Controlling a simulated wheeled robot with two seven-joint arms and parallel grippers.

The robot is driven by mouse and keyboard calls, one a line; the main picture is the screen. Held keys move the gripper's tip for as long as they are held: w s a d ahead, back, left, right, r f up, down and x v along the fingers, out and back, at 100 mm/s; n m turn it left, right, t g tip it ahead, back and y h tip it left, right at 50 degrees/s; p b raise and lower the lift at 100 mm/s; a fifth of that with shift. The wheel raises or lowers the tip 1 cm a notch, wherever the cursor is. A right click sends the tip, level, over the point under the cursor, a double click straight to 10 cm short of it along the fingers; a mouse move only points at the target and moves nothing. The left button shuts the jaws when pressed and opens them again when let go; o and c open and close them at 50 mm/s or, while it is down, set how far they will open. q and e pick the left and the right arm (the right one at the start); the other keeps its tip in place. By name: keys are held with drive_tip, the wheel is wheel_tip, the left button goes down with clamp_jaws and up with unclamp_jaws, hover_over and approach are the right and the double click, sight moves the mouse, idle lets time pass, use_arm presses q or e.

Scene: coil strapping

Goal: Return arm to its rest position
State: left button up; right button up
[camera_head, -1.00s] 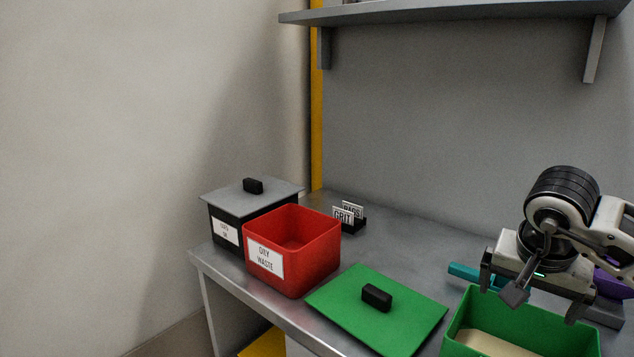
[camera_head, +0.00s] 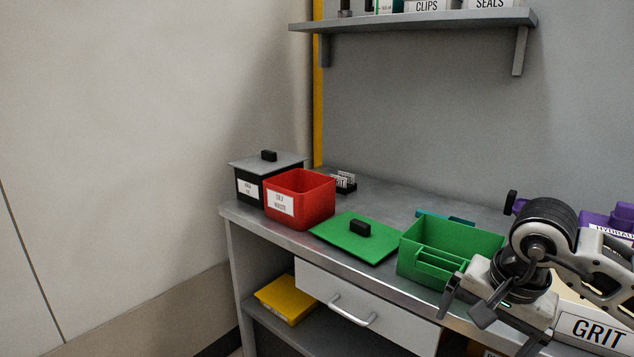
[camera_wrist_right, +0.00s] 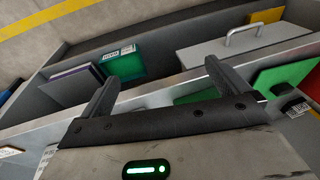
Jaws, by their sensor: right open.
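My right arm comes in from the right in the head view. Its gripper (camera_head: 492,318) is open, with the fingers apart and nothing between them. It is in front of the green bin (camera_head: 455,239), which stands at the bench's front edge. In the right wrist view the two dark fingers of the same gripper (camera_wrist_right: 160,72) are spread, with the grey bench edge and cabinet front beyond them. My left gripper is not in view.
On the bench (camera_head: 392,205) are a red oily waste bin (camera_head: 310,208), a lidded black bin (camera_head: 249,190), a green lid (camera_head: 340,234) and purple containers (camera_head: 622,214). Below are a drawer (camera_head: 315,289) and a yellow item (camera_head: 292,297). A shelf (camera_head: 425,22) hangs above.

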drive_tip(key=s+a+f+m+g+y, duration=0.1)
drive_tip(key=s+a+m+y, duration=0.1)
drive_tip(key=s+a+y, duration=0.3)
drive_tip(key=s+a+f+m+g+y, duration=0.1)
drive_tip(key=a+g+y, duration=0.1)
drive_tip(key=a, duration=0.6)
drive_tip(key=s+a+m+g+y, duration=0.1)
drive_tip(key=s+a+m+y, duration=0.1)
drive_tip(key=s+a+y, duration=0.3)
drive_tip(key=a+r+m+t+y, duration=0.3)
drive_tip(key=a+r+m+y, duration=0.35)
drive_tip(key=m, duration=0.35)
drive_tip(key=w+d+f+m+t+h, duration=0.35)
drive_tip(key=m+t, duration=0.45)
drive_tip(key=m, duration=0.7)
drive_tip(key=w+d+f+m+t+h, duration=0.2)
drive_tip(key=d+f+m+t+h, duration=0.45)
drive_tip(key=m, duration=0.85)
drive_tip(key=s+d+f+m+g+h, duration=0.2)
drive_tip(key=s+f+m, duration=0.3)
drive_tip(key=f+m, duration=0.3)
drive_tip(key=s+d+f+m+g+h, duration=0.2)
drive_tip(key=s+f+m, duration=0.3)
drive_tip(key=f+m, duration=0.3)
drive_tip(key=shift+s+f+m+g+h, duration=0.2)
drive_tip(key=shift+f+m+g+h, duration=0.2)
drive_tip(key=shift+g+h, duration=0.45)
